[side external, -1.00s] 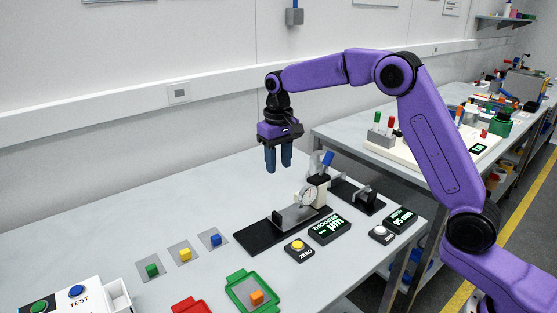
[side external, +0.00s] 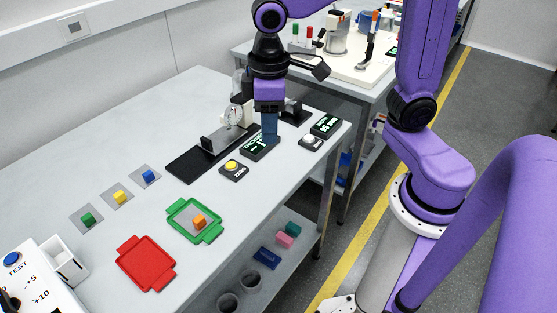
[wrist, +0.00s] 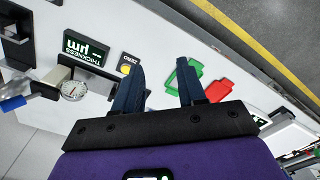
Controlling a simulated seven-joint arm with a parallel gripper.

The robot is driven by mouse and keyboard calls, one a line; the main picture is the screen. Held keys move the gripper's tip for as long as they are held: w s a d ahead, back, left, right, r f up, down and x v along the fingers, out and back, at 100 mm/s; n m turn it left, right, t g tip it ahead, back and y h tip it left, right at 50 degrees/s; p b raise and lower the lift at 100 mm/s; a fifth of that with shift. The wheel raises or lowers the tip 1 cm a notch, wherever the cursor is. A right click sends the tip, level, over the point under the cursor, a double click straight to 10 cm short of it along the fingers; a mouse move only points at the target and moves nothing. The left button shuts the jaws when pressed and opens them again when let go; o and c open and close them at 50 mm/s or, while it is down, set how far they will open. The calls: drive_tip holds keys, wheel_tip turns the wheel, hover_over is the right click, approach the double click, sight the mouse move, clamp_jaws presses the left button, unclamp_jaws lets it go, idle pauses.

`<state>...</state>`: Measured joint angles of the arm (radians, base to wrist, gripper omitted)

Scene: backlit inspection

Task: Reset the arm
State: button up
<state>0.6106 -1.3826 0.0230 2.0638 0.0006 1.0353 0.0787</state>
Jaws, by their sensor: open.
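My gripper (side external: 270,138) hangs pointing down over the back right of the grey bench, near the thickness display (side external: 258,148). In the side view its fingers look close together and overlap the display's area; I cannot tell their height above it. In the wrist view my gripper (wrist: 163,67) has its two dark blue fingers apart with nothing between them. The bench lies beyond the fingertips there, with the green tray (wrist: 169,80) and red tray (wrist: 218,91) behind and beside the right finger.
The dial gauge (side external: 232,115) stands just left of my gripper. An orange cube (side external: 199,222) lies in the green tray (side external: 179,232); the red tray (side external: 146,264) looks empty. Green (side external: 88,219), yellow (side external: 119,197) and blue (side external: 149,175) cubes sit on grey pads. The bench's far left is clear.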

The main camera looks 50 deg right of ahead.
drive_tip(key=s+d+f+n, duration=0.1)
drive_tip(key=s+d+n, duration=0.1)
drive_tip(key=s, duration=0.5)
drive_tip(key=s+d+f+n, duration=0.2)
drive_tip(key=s+d, duration=0.2)
drive_tip(key=s, duration=0.4)
drive_tip(key=shift+d+n, duration=0.3)
drive_tip(key=shift+d, duration=0.1)
idle(0.6)
